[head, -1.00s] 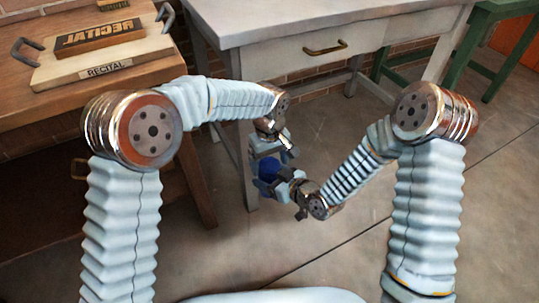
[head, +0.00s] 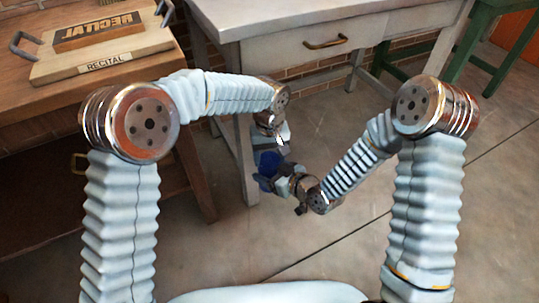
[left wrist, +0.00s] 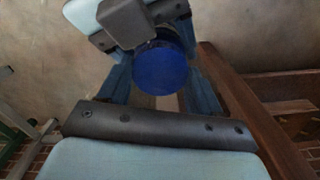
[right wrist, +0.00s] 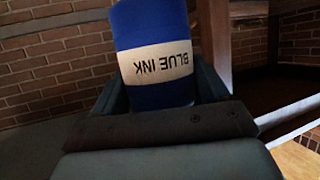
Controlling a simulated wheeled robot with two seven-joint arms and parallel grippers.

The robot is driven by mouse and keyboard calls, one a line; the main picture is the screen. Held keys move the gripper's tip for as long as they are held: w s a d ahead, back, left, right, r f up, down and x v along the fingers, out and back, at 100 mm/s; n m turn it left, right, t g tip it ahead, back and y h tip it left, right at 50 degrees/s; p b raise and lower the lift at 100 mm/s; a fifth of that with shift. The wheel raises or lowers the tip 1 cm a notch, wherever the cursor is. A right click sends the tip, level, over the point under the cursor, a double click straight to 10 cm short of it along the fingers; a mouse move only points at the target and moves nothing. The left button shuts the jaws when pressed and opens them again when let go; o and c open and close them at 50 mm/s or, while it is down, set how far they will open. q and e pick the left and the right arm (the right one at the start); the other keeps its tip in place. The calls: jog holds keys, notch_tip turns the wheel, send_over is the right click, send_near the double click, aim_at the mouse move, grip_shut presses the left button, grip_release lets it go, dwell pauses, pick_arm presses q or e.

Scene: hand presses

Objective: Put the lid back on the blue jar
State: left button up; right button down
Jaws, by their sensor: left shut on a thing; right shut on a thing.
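The blue jar (right wrist: 155,85) stands between the fingers of my right gripper (head: 276,182), which is shut on it. Its white band reads "BLUE INK", upside down in the right wrist view. In the head view the jar is a small blue shape (head: 268,164), partly hidden by the grippers. My left gripper (head: 272,148) is just above it. In the left wrist view a round blue face (left wrist: 160,68), which looks like the lid, sits between the left fingers, which are shut on it. Whether lid and jar touch cannot be told.
A grey table (head: 300,12) with a drawer stands ahead. A green stand (head: 490,45) is at back right. The floor (head: 300,240) beneath the grippers is clear.

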pick_arm(q)
jog(key=o, duration=1.2)
jog(key=shift+r, duration=2.3)
jog(key=shift+c, duration=0.4)
notch_tip(320, 180, up, 4)
jog(key=n, duration=0.3)
jog(key=shift+f, duration=0.25)
